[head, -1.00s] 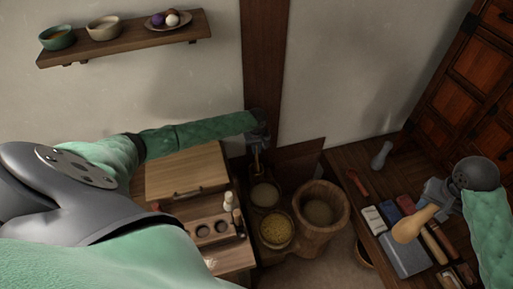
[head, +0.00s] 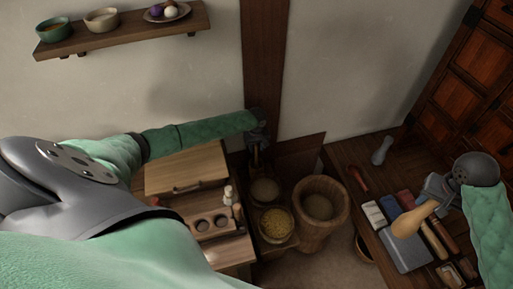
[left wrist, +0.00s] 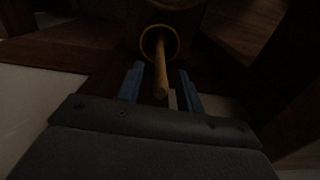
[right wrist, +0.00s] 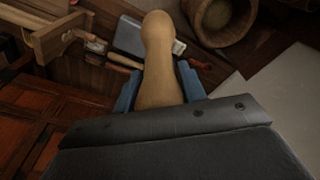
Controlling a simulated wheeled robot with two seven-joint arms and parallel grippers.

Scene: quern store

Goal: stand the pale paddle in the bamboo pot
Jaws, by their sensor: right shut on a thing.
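My right gripper (head: 430,204) is shut on a pale wooden tool, which looks like the pale paddle (head: 408,225). Its rounded, wide end points down and left, above the right bench. In the right wrist view the paddle (right wrist: 158,55) sticks out beyond both fingers. My left gripper (head: 257,152) is at the wall post, over the low stand. In the left wrist view its fingers are apart, with a thin wooden stick (left wrist: 161,75) between them. The stick rises from a round-rimmed vessel (left wrist: 146,40), perhaps the bamboo pot; the picture is dark. The vessel is not clear in the head view.
A big wooden mortar (head: 335,230) stands on the floor between the benches, beside a bowl of yellow grain (head: 276,224). The right bench holds a grey block (head: 405,251), several small tools and a grey pestle (head: 382,150). A lidded box (head: 187,168) sits on the left.

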